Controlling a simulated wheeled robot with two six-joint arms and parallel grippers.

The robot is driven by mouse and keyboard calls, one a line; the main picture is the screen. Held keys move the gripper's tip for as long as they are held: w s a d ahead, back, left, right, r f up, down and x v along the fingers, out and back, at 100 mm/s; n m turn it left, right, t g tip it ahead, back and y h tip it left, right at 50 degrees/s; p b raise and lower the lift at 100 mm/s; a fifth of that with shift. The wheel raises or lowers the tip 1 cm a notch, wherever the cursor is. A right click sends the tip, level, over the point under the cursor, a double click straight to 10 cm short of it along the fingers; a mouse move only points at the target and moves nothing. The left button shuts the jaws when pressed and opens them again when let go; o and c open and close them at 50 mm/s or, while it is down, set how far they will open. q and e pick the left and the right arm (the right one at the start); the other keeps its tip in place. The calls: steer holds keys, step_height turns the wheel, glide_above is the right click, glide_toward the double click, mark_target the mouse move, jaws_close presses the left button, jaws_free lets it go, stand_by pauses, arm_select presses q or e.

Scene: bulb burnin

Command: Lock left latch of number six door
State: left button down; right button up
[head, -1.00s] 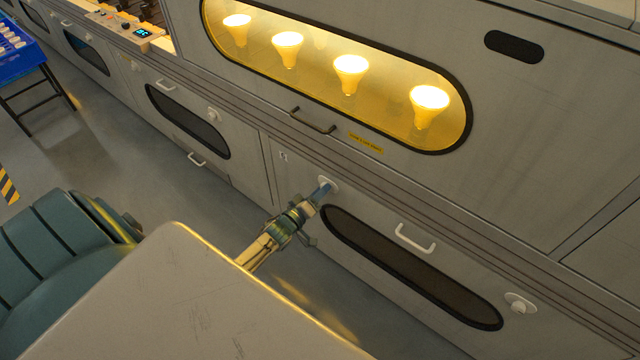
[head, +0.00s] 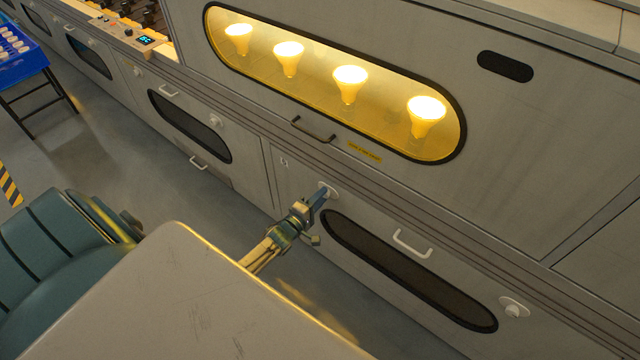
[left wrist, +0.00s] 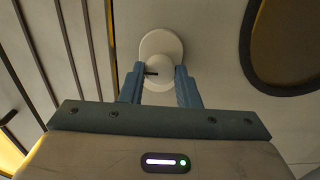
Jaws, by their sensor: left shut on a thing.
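The lower door (head: 375,212) has a dark oval window (head: 405,270) and a white handle (head: 412,243). Its left latch is a round white knob on a pale oval plate (head: 332,192); it also shows in the left wrist view (left wrist: 160,62), with a short dark mark on it. My left gripper (head: 323,192) is shut on the left latch, one blue finger on each side of the knob. The right latch (head: 514,308) of the door is free. The small number on the door is too blurred to read surely. My right gripper is not in view.
Above is a yellow-lit window with several glowing bulbs (head: 349,84) and a dark handle (head: 312,129). Another lower door with a dark window (head: 190,126) is at the left. A blue crate (head: 20,62) stands on a dark stand. Grey floor lies open at the left.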

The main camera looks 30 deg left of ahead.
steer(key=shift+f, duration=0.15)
arm_select(q)
steer(key=c, duration=1.1)
jaws_free()
steer(key=shift+s, duration=0.1)
steer(key=s, duration=0.7)
steer(key=s+a, duration=0.1)
steer(key=s, duration=0.2)
steer(key=shift+s, duration=0.3)
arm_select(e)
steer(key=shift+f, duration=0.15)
